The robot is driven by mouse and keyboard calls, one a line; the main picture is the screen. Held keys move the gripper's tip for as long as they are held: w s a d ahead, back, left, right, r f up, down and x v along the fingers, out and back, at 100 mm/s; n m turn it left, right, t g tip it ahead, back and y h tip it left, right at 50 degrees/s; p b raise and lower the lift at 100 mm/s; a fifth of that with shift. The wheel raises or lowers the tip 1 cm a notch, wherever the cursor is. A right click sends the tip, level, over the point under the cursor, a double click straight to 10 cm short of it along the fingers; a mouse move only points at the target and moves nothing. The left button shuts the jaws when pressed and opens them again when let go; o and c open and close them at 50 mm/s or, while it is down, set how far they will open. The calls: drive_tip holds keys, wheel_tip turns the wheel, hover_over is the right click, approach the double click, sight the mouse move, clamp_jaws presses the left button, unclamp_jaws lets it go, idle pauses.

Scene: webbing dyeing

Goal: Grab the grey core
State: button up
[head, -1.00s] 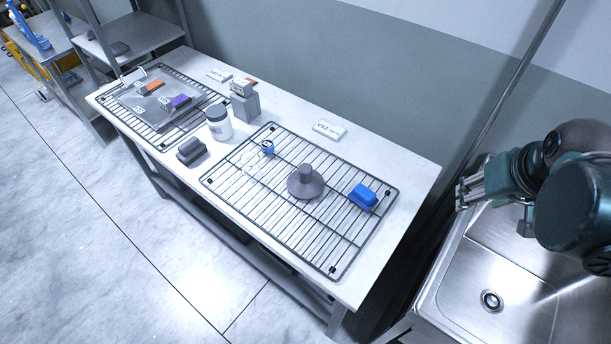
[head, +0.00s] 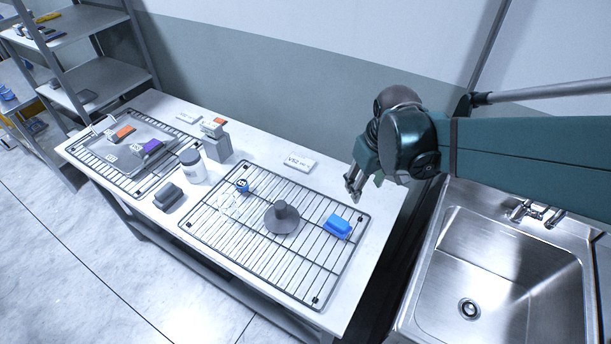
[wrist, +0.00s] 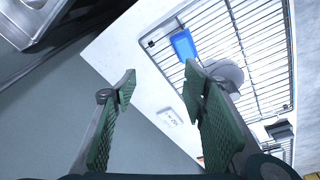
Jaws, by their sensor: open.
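A grey core with a short post on a round flange (head: 283,218) sits upright on the near wire rack (head: 250,262). In the wrist view its flange (wrist: 228,72) is partly hidden behind the right finger. My gripper (head: 353,189) is open and empty, above the table's back right edge and apart from the core. Its spread fingers also show in the wrist view (wrist: 160,84). A blue block (head: 338,226) lies on the rack just right of the core; it also shows in the wrist view (wrist: 183,45).
A dark grey piece (head: 168,196), a white jar (head: 193,167) and a grey block (head: 216,146) stand left of the rack. A label card (head: 298,162) lies behind it. A tray (head: 127,158) with orange and purple pieces is at far left. A sink (head: 500,270) is at right.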

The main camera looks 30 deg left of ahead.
drive_tip(key=s+a+f+n+g+p, duration=0.1)
drive_tip(key=s+a+f+n+p, duration=0.1)
drive_tip(key=a, duration=0.5)
drive_tip(key=s+a+f+n+p, duration=0.1)
drive_tip(key=a+f+p, duration=0.1)
drive_tip(key=a, duration=0.5)
drive_tip(key=n+g+h+p, duration=0.1)
drive_tip(key=n+p, duration=0.1)
drive_tip(key=n, duration=0.1)
hover_over(281, 205)
wheel_tip(281, 205, down, 5)
drive_tip(key=shift+f, duration=0.15)
drive_tip(key=shift+f, duration=0.1)
drive_tip(key=shift+f, duration=1.25)
drive_tip(key=shift+f, duration=0.15)
drive_tip(key=shift+f+p, duration=0.45)
drive_tip(key=shift+f, duration=2)
drive_tip(key=shift+w, duration=0.1)
drive_tip(key=c, duration=1)
